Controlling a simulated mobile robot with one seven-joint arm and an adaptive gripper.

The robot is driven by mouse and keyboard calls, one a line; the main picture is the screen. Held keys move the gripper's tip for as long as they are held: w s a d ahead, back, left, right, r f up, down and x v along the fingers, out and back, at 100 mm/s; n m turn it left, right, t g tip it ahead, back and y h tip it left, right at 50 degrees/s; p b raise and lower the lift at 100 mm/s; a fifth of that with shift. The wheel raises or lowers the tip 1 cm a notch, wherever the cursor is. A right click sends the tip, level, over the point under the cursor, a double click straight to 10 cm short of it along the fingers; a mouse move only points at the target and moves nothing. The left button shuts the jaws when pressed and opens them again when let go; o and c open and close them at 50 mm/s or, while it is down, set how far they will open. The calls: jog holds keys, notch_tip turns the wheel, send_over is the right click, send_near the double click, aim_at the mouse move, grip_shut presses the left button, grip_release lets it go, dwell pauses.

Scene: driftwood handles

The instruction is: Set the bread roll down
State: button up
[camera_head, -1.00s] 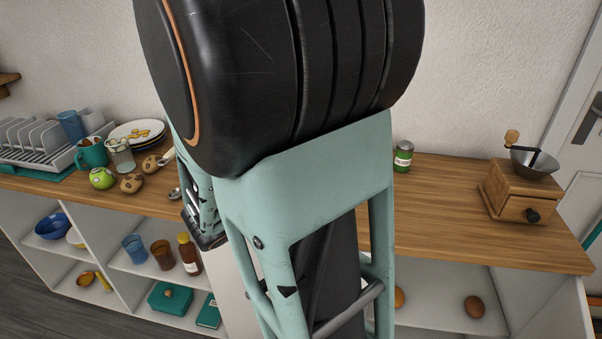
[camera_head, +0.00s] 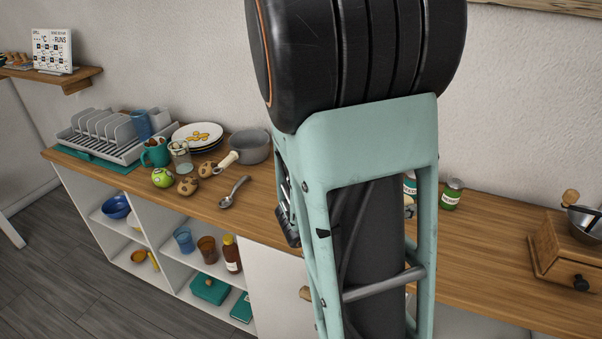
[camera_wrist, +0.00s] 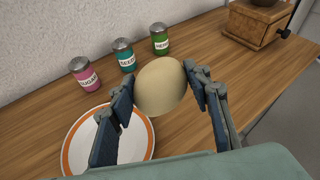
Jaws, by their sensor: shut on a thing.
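The bread roll (camera_wrist: 161,88) is a pale, rounded thing in the wrist view. My gripper (camera_wrist: 160,82) is shut on it, with one dark-padded finger on each side. A white plate (camera_wrist: 75,150) with an orange ring lies on the wooden counter at the lower left of the wrist view. The roll overlaps the plate's right side in the picture; its height above the plate or counter I cannot tell. In the head view my arm hides the roll and plate.
Pink (camera_wrist: 84,75), teal (camera_wrist: 124,55) and green (camera_wrist: 160,40) jars stand along the wall behind the roll. A wooden grinder (camera_wrist: 256,24) stands farther right. Bare counter (camera_wrist: 215,50) lies between. The head view shows a dish rack (camera_head: 105,135), pot (camera_head: 250,146) and spoon (camera_head: 234,192) at left.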

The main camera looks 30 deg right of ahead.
jog(key=shift+w+p, duration=0.15)
jog(key=shift+p, duration=0.85)
jog(key=w+f, duration=0.2)
jog(key=w, duration=0.1)
jog(key=w+a+f, duration=0.1)
jog(key=w+f, duration=0.2)
jog(key=w, duration=0.1)
jog(key=w+a+f, duration=0.1)
jog(key=w+f, duration=0.2)
jog(key=shift+w+a+f, duration=0.35)
jog(key=shift+w+f, duration=0.35)
jog(key=shift+f, duration=0.15)
jog(key=shift+w+f, duration=0.1)
jog(key=shift+f, duration=1.45)
jog(key=shift+f, duration=0.2)
jog(key=o, duration=1.1)
jog(key=shift+o, duration=0.2)
